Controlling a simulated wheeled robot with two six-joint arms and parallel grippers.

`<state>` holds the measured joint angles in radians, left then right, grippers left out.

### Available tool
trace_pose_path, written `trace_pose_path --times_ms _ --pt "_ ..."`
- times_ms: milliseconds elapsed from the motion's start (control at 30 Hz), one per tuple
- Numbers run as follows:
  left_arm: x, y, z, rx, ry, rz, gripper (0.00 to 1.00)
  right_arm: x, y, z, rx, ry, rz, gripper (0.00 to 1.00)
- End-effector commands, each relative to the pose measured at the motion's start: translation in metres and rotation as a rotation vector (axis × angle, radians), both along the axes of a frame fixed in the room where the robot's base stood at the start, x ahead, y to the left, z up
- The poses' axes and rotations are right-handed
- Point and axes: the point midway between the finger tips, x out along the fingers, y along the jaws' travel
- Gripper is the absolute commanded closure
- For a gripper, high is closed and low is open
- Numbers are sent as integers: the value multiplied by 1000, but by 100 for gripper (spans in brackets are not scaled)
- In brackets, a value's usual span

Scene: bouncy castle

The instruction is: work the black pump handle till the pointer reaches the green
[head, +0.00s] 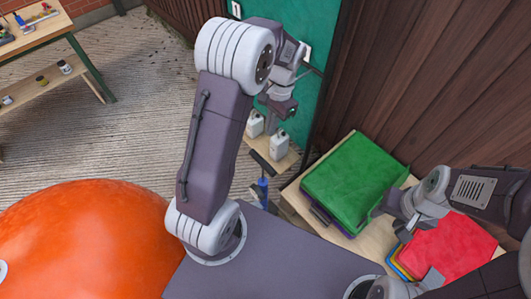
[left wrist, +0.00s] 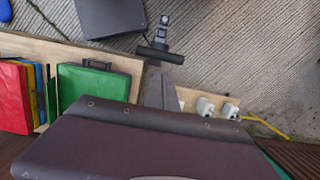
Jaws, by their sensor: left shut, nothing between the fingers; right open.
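The pump's black handle (head: 262,162) is a crossbar above a blue pump body (head: 262,190) in the head view, partly behind my left arm. The black handle (left wrist: 160,55) also shows top centre in the left wrist view. My left gripper (head: 284,112) is shut and empty. It is above and to the right of the handle in the head view, apart from it. My right gripper (head: 391,223) is open and empty beside the green case, away from the pump. I cannot make out a pointer or a green zone in either view.
A green case (head: 350,180) and a red flat item (head: 450,245) lie on a wooden bench at right. White bottle-like items (head: 280,143) stand on a board near the handle. A large orange ball shape (head: 85,240) fills the lower left. Bare paving lies left of my arm.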

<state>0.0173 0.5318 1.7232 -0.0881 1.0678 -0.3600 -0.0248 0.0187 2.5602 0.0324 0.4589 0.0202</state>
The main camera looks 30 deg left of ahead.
Motion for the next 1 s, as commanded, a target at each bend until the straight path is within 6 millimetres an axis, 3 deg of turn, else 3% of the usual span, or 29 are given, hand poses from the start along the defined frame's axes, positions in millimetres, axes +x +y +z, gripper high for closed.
trace_pose_path --times_ms 167,700,1000 --pt "-2 1 -12 0 3 0 100 0 0 -4 0 0 0 54" --pt "-22 10 -119 0 3 0 100 0 0 -28 0 0 0 54" --pt "-26 11 -138 0 1 0 100 0 0 -31 0 0 0 54"
